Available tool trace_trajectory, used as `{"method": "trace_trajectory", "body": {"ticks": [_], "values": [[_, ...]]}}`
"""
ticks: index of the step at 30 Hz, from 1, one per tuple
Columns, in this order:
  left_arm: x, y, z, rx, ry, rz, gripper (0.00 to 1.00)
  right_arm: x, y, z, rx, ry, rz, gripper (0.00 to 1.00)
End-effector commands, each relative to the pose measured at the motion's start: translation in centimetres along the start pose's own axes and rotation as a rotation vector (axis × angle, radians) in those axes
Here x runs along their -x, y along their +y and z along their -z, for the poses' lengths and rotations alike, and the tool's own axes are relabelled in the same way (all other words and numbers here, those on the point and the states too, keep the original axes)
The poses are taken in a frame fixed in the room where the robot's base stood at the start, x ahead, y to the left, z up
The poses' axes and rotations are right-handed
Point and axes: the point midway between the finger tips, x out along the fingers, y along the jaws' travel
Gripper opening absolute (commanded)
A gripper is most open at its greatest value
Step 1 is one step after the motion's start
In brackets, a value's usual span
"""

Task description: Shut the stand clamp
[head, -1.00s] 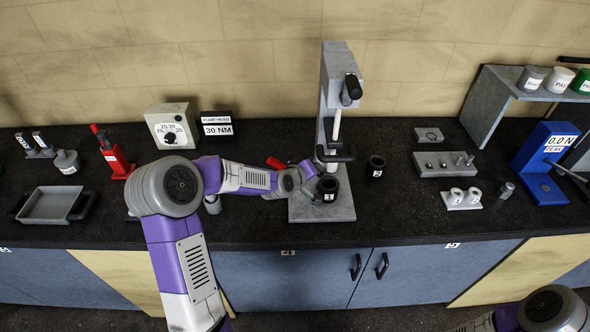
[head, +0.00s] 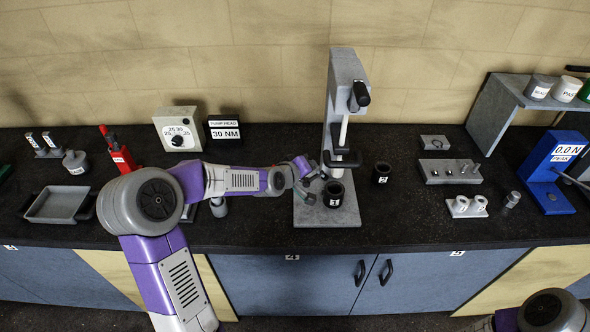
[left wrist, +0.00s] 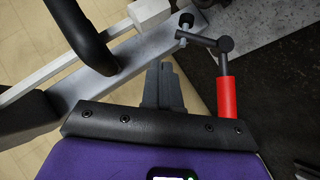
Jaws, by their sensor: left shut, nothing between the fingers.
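The grey stand (head: 341,100) rises from a flat base plate (head: 346,212) on the black bench. In the left wrist view a clamp lever with a red handle (left wrist: 226,97) and a grey crossbar (left wrist: 205,40) sits beside the grey column (left wrist: 135,50). My left gripper (head: 308,186) is at the left side of the stand. Its fingers (left wrist: 162,75) are shut and empty, left of the red handle and apart from it in the picture. The lever is not clear in the head view. My right gripper is not in view.
A second black cup (head: 381,172) stands right of the base plate. Grey blocks (head: 449,171) and a blue gauge (head: 553,170) are further right. A dial box (head: 178,129), a red tool (head: 120,150) and a grey tray (head: 57,204) are left.

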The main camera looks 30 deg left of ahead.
Motion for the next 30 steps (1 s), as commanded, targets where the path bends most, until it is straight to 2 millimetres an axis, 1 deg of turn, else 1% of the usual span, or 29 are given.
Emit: {"method": "trace_trajectory", "body": {"ticks": [1,3,6,10,15,20,26,29,30], "values": [[1.0,0.0,0.1,-0.002,0.004,0.001,0.00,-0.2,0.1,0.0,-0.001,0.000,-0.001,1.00],[2.3,0.2,0.0,-0.002,0.003,0.002,0.00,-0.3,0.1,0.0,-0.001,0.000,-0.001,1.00],[3.7,0.4,0.1,0.001,0.002,0.003,0.00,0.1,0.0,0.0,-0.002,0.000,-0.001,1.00],[5.2,0.7,0.0,-0.001,0.002,0.005,0.00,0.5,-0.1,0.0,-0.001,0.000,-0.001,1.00],[6.7,1.1,0.0,0.000,0.002,0.003,0.00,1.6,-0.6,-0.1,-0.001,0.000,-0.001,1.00],[7.4,1.1,-0.1,0.000,-0.001,0.002,0.00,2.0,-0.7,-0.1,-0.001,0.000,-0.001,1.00],[7.5,1.1,-0.3,0.001,-0.003,0.001,0.00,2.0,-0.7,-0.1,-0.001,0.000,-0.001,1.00],[6.9,0.3,-1.2,0.005,-0.021,0.003,0.00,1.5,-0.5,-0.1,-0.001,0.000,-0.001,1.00],[6.3,-0.5,-2.2,0.010,-0.040,0.006,0.00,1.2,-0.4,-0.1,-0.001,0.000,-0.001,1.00]]}}
